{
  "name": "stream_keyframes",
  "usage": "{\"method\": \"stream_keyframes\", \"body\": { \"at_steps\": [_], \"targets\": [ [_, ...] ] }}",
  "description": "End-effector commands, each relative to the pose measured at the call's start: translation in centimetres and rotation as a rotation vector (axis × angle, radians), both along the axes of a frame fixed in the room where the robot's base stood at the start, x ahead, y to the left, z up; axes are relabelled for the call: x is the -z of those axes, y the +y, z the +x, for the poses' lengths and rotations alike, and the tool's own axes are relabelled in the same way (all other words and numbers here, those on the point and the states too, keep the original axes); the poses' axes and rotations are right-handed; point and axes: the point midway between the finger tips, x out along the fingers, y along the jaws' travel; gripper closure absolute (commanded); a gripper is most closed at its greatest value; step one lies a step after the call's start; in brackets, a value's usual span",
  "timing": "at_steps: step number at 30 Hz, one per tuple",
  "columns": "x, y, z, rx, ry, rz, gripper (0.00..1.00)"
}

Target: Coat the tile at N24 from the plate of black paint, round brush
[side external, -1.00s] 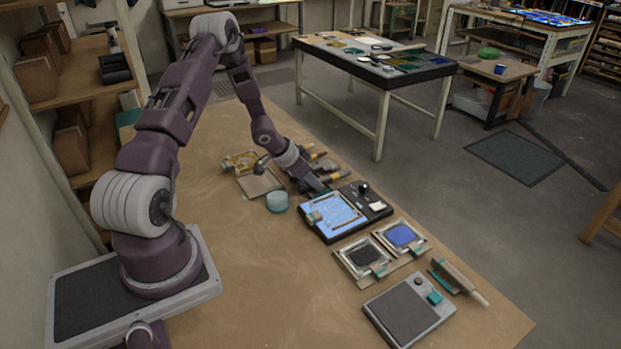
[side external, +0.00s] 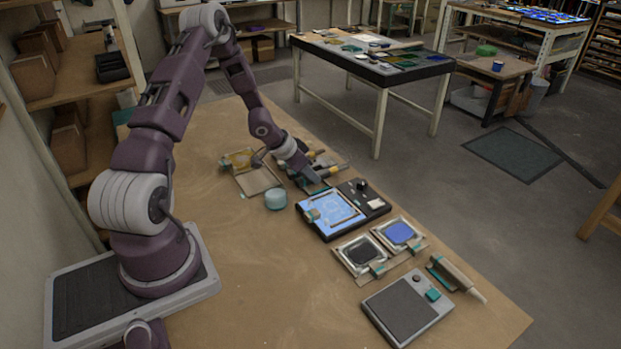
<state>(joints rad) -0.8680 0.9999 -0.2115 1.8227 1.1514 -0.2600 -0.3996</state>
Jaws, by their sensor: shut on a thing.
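The plate of black paint (side external: 359,251) is a square silvery tray with a dark pool, right of centre on the wooden table. A lit blue panel (side external: 335,213) in a black housing lies behind it and bears a pale framed work. I cannot make out N24 or its tile. My gripper (side external: 314,181) is low over the brush rack, just behind the panel, and is shut on a brush. The brush's tip and kind are too small to tell. Other brushes (side external: 331,168) with dark and yellowish handles lie beside the gripper.
A plate of blue paint (side external: 399,233) sits right of the black one. A turquoise jar (side external: 276,199) stands left of the panel. A grey pad device (side external: 407,308) and a handled tool (side external: 456,276) lie at the front right. The table's left middle is clear.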

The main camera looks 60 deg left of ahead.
Motion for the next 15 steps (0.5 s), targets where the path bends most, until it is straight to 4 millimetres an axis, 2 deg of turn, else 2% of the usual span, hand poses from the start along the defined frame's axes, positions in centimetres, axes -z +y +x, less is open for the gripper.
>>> {"method": "stream_keyframes", "body": {
  "at_steps": [15],
  "targets": [
    [-5.2, 0.1, 0.0, -0.006, -0.003, 0.003, 1.0]
  ]
}}
